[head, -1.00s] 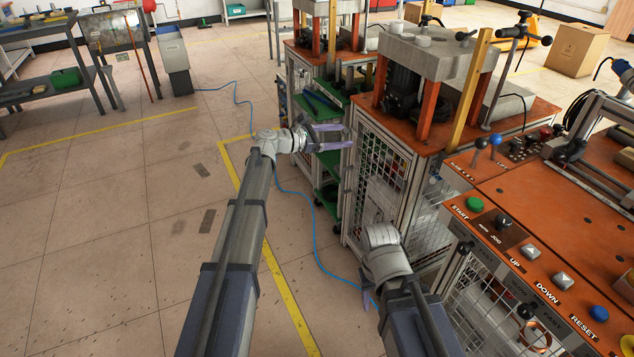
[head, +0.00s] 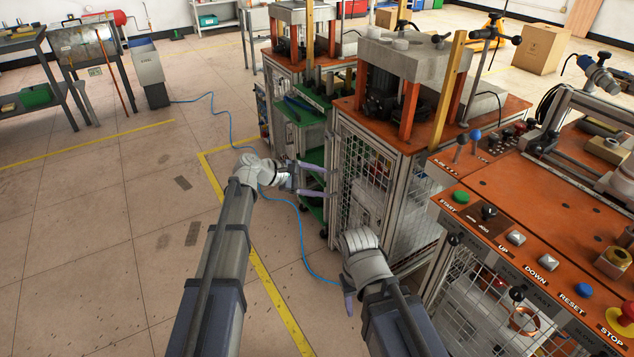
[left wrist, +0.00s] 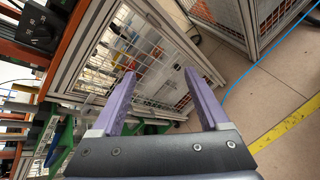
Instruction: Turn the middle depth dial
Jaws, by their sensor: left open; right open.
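Small dark round knobs sit on the front edge strip of the near orange-topped machine in the head view, one at the left (head: 453,239) and one further right (head: 516,293). I cannot tell which is the middle depth dial. A black dial (left wrist: 40,33) on a black plate shows at the upper left of the left wrist view. My left gripper (head: 325,180) is open and empty, its purple fingers pointing at the middle machine's mesh cage, apart from the knobs. My right gripper (head: 348,304) is low in front of the machines, mostly hidden by its wrist, open.
A blue hose (head: 303,250) lies on the floor.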

